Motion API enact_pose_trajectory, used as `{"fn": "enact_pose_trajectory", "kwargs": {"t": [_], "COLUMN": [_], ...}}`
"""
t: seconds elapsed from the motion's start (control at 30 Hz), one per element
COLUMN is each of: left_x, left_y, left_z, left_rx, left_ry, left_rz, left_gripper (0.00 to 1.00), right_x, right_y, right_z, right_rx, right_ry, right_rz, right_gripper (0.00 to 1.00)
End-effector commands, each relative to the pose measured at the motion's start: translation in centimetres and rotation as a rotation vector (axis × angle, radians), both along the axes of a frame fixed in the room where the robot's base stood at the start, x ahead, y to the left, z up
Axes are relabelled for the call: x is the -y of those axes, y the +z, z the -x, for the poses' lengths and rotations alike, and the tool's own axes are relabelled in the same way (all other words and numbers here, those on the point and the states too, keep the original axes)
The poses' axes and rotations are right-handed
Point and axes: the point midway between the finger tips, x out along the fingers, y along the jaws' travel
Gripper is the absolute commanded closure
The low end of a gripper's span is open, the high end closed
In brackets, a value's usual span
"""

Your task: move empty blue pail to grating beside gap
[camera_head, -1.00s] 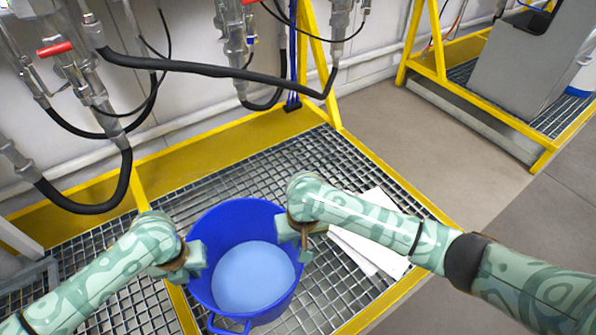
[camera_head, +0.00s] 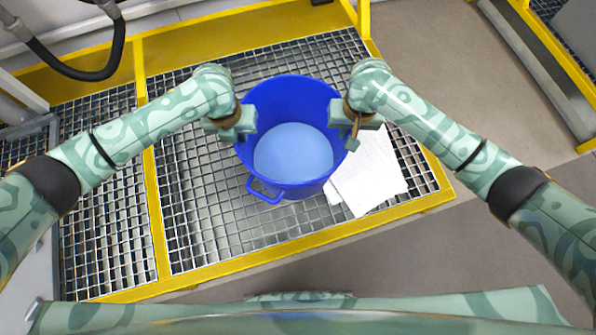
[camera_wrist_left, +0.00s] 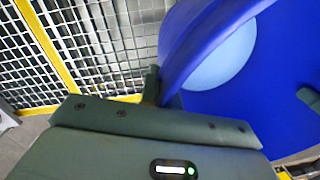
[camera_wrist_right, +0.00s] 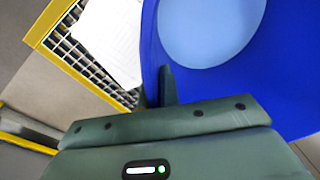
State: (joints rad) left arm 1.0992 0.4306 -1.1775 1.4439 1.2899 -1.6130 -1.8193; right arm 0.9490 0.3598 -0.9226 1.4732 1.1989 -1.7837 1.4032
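The blue pail (camera_head: 290,181) is upright above the grating (camera_head: 210,215), with a pale blue round area inside at its bottom and a handle loop at the front. I cannot tell whether its base touches the grating. No other contents show. My left gripper (camera_head: 246,122) is shut on the pail's left rim; its finger shows against the wall in the left wrist view (camera_wrist_left: 152,85). My right gripper (camera_head: 352,122) is shut on the right rim, with its finger at the rim in the right wrist view (camera_wrist_right: 167,85). No clear gap can be made out.
White paper sheets (camera_head: 370,180) lie on the grating, partly behind the pail's right side. A yellow frame edge (camera_head: 300,237) borders the grating, and a yellow crossbar (camera_head: 153,200) divides it. A black hose (camera_head: 80,72) hangs upper left. Grating left of the pail is bare.

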Motion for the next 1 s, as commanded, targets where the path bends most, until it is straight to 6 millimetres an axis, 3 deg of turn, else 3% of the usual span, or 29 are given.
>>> {"fn": "enact_pose_trajectory", "kwargs": {"t": [0.57,1.0], "left_x": [-0.3,-0.3], "left_y": [0.0,-3.2], "left_z": [-0.2,0.2], "left_rx": [0.003,-0.026], "left_ry": [0.003,0.003], "left_rz": [-0.005,-0.004], "left_gripper": [1.00,1.00], "right_x": [0.2,0.2], "right_y": [0.0,-3.1], "right_z": [-0.2,0.2], "right_rx": [0.004,-0.025], "right_ry": [-0.002,-0.002], "right_rz": [0.003,0.003], "right_gripper": [1.00,1.00]}}
